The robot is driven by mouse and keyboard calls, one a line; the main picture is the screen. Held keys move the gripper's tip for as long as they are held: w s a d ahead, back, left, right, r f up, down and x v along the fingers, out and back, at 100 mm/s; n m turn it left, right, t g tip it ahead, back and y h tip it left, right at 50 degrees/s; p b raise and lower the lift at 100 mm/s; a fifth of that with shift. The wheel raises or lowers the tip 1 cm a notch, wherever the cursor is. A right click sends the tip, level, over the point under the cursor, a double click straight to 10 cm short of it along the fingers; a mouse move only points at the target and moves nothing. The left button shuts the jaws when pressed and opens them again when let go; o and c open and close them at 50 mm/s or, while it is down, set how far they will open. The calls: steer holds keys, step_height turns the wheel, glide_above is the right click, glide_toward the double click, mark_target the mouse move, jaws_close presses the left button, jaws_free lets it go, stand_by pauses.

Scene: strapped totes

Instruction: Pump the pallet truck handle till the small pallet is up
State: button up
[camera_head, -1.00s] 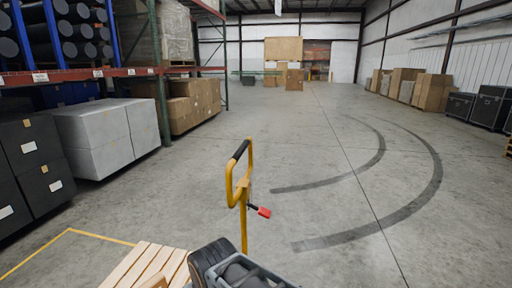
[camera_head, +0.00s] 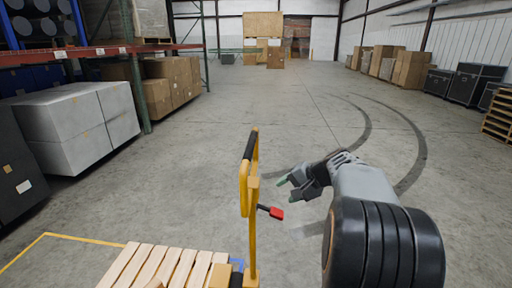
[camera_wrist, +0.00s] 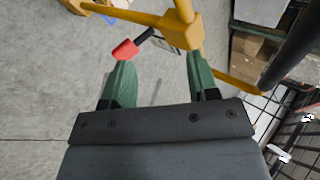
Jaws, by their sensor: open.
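The yellow pallet truck handle (camera_head: 250,200) stands upright in the middle of the head view, with a black grip (camera_head: 250,145) along its top. A red-tipped lever (camera_head: 276,213) sticks out from its right side. The red tip (camera_wrist: 125,50) also shows in the wrist view, close to my left finger. The small slatted wooden pallet (camera_head: 150,265) is low at the bottom left, its lower part cut off. My gripper (camera_head: 288,188) has green fingers, open and empty, just right of the handle. In the wrist view, the yellow handle frame (camera_wrist: 181,31) is just past the open fingers (camera_wrist: 158,68).
Grey boxes (camera_head: 75,128) and a loaded rack (camera_head: 100,50) stand at the left. Dark cases (camera_head: 475,85) and a stack of wooden pallets (camera_head: 498,115) stand at the right. A yellow floor line (camera_head: 60,235) runs beside the pallet. The floor beyond the handle is clear.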

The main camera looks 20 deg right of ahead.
steer(key=w+d+r+t+y, duration=0.2)
steer(key=r, duration=0.4)
steer(key=w+d+r+t+y, duration=0.1)
steer(key=w+d+r+t, duration=0.15)
steer(key=r, duration=0.25)
steer(key=r+p+x, duration=0.1)
steer(key=p+x, duration=0.1)
steer(key=x, duration=1.2)
steer(key=shift+a+n+p, duration=0.35)
steer(key=shift+n, duration=0.05)
steer(key=shift+s, duration=0.1)
